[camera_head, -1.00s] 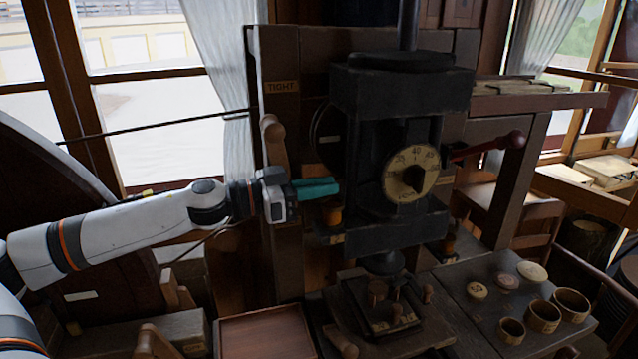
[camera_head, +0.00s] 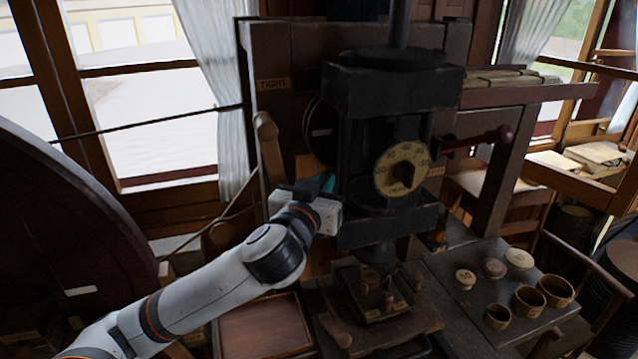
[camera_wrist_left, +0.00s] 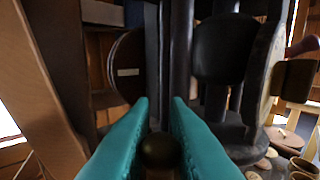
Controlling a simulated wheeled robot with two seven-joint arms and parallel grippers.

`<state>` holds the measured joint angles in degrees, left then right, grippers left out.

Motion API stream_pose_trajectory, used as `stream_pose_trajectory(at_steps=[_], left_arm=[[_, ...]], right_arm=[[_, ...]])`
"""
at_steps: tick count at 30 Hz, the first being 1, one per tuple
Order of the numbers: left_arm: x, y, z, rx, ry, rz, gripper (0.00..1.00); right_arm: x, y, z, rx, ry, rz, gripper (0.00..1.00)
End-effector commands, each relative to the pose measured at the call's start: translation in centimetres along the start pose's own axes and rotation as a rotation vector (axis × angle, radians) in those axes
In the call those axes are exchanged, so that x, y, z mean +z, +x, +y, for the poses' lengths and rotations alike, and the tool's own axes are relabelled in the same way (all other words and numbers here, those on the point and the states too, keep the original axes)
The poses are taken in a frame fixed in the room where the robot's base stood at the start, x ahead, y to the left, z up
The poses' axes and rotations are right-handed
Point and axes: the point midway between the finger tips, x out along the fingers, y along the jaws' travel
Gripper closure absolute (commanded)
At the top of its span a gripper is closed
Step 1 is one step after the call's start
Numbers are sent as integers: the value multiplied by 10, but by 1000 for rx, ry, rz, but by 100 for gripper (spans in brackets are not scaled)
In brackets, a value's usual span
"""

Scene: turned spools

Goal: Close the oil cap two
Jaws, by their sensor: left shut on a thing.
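My left gripper (camera_head: 328,183) reaches to the left side of the dark press (camera_head: 392,92), its teal fingers partly hidden by its own wrist. In the left wrist view the two fingers (camera_wrist_left: 160,106) are shut on a dark round knob (camera_wrist_left: 163,150), which appears to be the top of an oil cap. What lies under the knob is hidden. Another small amber-brown oil cup (camera_head: 437,238) shows on the right side of the press, apart from the gripper. I cannot tell from markings which cap is number two. My right gripper is not in view.
A round dial (camera_head: 402,169) and a red-knobbed lever (camera_head: 480,142) are on the press. A wooden lever (camera_head: 268,135) stands left of the gripper. Several small cups and discs lie on the bench (camera_head: 458,301). A shallow wooden tray (camera_head: 266,330) is below my arm.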

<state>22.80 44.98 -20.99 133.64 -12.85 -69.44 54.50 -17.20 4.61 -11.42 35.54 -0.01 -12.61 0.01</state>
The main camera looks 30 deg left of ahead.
Motion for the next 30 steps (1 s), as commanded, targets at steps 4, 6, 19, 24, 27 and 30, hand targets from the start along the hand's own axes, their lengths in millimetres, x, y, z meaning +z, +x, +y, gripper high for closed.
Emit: stream_pose_trajectory(at_steps=[4, 6, 19, 24, 27, 30], left_arm=[[1, 2, -4, 119, -10, -3, 100], [0, 3, -4, 171, -10, -3, 100], [2, 6, -5, 378, -3, -6, 100], [2, 6, -5, 404, 0, -7, 100], [3, 6, -5, 409, 0, -8, 100], [3, 6, -5, 409, 0, -9, 100]], right_arm=[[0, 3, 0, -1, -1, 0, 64], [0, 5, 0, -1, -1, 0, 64], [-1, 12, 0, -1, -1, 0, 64], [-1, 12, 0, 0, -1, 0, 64], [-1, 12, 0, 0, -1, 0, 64], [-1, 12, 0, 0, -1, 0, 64]])
